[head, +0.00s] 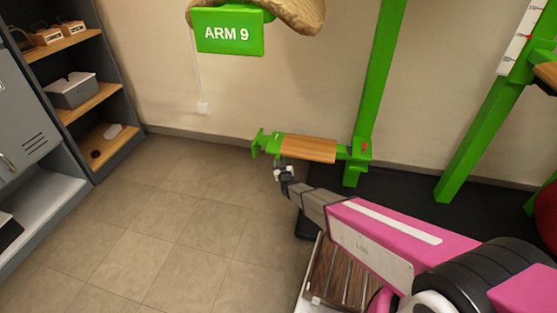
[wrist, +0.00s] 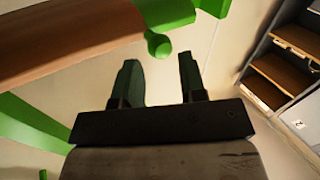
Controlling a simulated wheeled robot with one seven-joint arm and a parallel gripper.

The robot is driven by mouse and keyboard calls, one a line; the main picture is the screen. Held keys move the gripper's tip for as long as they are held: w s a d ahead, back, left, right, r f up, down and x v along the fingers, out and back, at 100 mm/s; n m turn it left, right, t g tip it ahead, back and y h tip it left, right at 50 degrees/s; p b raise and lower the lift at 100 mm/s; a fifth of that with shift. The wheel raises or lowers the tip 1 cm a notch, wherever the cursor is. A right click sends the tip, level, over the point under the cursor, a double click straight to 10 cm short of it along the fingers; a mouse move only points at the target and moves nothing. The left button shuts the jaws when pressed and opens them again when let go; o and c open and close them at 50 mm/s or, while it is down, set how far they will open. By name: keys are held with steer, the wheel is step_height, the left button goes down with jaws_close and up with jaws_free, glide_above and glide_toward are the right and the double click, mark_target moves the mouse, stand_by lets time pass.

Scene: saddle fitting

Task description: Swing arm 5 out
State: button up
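A low arm with a wooden bar (head: 308,148) and green ends reaches left from a green post (head: 361,150). I see no number on it, so I cannot tell whether it is arm 5. Its free end carries a green upright piece (head: 258,143). My gripper (head: 279,166) is just below and in front of that free end. In the wrist view my gripper (wrist: 159,72) has its two dark fingers apart with nothing between them. A rounded green knob (wrist: 158,46) is just beyond the fingertips. The wooden bar also shows in the wrist view (wrist: 65,40).
A green sign reading ARM 9 (head: 228,32) hangs higher up under a tan rounded object (head: 300,12). A grey shelf unit (head: 125,75) stands at the left. A slatted wooden piece (head: 340,275) lies under my arm. The tiled floor (head: 170,220) at left is clear.

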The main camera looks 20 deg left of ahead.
mark_target(278, 159)
steer(key=shift+x, duration=1.9)
jaws_close()
